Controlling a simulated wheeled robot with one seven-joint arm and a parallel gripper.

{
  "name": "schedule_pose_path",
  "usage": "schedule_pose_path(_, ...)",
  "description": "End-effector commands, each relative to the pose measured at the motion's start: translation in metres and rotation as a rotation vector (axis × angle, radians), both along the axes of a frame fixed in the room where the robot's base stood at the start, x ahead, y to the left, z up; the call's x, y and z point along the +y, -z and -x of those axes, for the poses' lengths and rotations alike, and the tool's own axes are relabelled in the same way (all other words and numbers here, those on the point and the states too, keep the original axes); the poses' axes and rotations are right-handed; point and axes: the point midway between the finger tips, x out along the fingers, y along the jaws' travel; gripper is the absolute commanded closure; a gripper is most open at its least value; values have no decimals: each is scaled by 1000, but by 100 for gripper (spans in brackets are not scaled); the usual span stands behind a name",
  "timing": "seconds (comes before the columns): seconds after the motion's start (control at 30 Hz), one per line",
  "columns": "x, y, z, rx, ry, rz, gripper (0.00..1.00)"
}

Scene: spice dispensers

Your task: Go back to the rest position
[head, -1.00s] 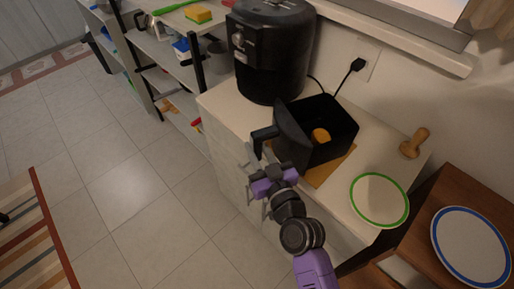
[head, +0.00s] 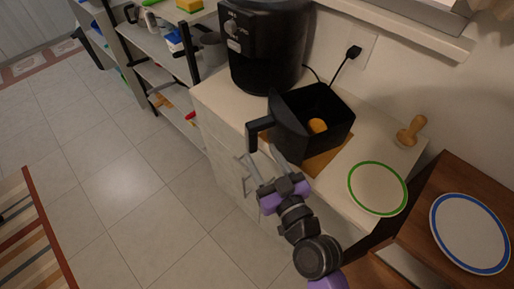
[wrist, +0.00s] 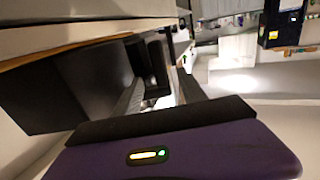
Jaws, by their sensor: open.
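My gripper (head: 263,170) is open and empty in the head view, in front of the counter and just below the handle of the black fryer basket. In the wrist view its two fingers (wrist: 162,98) stand apart with nothing held between them. The black basket (head: 330,135) stands on a wooden board (head: 318,165) on the counter, with an orange-brown piece of food (head: 317,126) inside. Its handle (head: 258,130) points left, towards my gripper. The basket's dark side (wrist: 70,85) fills the left of the wrist view.
The black air fryer (head: 265,50) stands behind the basket. A green-rimmed plate (head: 377,188) and a wooden stamp-like tool (head: 411,131) are on the counter. A blue-rimmed plate (head: 470,233) lies on a brown table at right. Shelves (head: 160,75) stand at left. The tiled floor (head: 130,190) is clear.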

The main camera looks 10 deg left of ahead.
Motion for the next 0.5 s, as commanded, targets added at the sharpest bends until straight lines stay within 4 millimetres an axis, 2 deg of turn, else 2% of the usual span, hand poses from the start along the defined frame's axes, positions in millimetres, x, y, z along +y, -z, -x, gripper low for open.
schedule_pose_path(0.13, -6, 0, 9, -1, 0, 1, 51)
schedule_pose_path(0.5, -6, -1, 11, -1, 0, 0, 51)
